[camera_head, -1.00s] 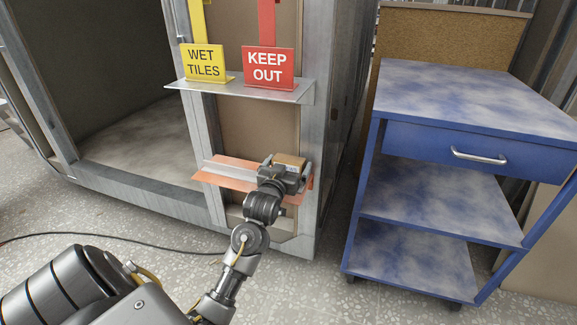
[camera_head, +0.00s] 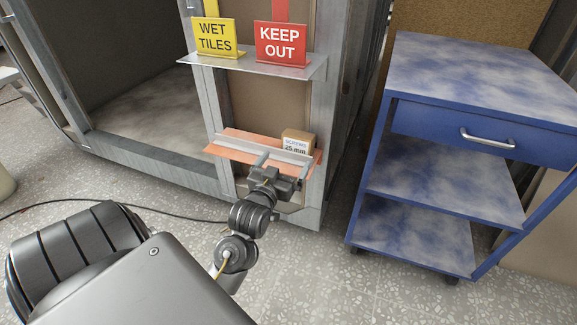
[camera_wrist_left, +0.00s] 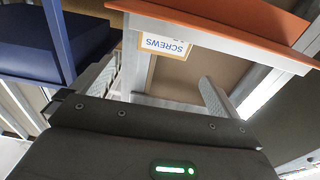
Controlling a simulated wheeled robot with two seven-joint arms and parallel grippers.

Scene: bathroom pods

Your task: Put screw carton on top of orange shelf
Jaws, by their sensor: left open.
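The screw carton (camera_head: 297,141) is a small brown box with a white "SCREWS 25 mm" label. It stands on the right part of the orange shelf (camera_head: 228,149), behind the shelf's pale front lip. In the left wrist view the carton's label (camera_wrist_left: 165,45) shows past the orange shelf (camera_wrist_left: 230,20). My right gripper is not in view.
Above, a metal shelf (camera_head: 260,66) holds a yellow "WET TILES" sign (camera_head: 214,36) and a red "KEEP OUT" sign (camera_head: 281,43). A blue cart (camera_head: 470,80) with a drawer stands at the right. A dark cable (camera_head: 170,217) lies on the speckled floor.

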